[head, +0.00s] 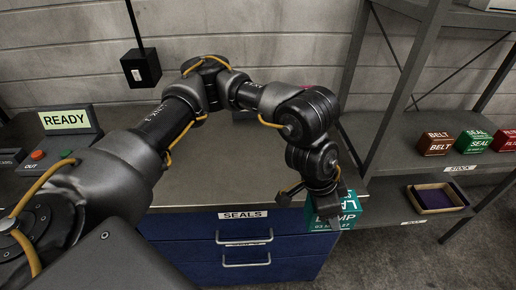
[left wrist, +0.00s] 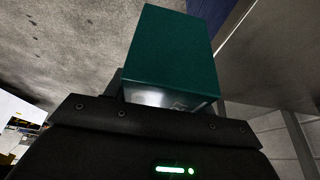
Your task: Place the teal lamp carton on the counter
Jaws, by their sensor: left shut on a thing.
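The teal lamp carton (head: 345,219) has white lettering and is at the front right corner of the grey counter (head: 215,185). My left gripper (head: 322,200) is shut on it and reaches down from above. The carton's teal face (left wrist: 170,50) fills the upper middle of the left wrist view, just beyond the gripper body. In the head view the carton overlaps the counter's front right edge; I cannot tell whether it touches the counter. Part of the carton is hidden behind the gripper. My right gripper is not in view.
A blue drawer unit (head: 240,250) labelled SEALS is under the counter. A shelf rack on the right holds a red BELT box (head: 436,143), a green SEAL box (head: 473,140) and a tray (head: 437,198). A READY display (head: 66,120) stands at the left. The counter's middle is clear.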

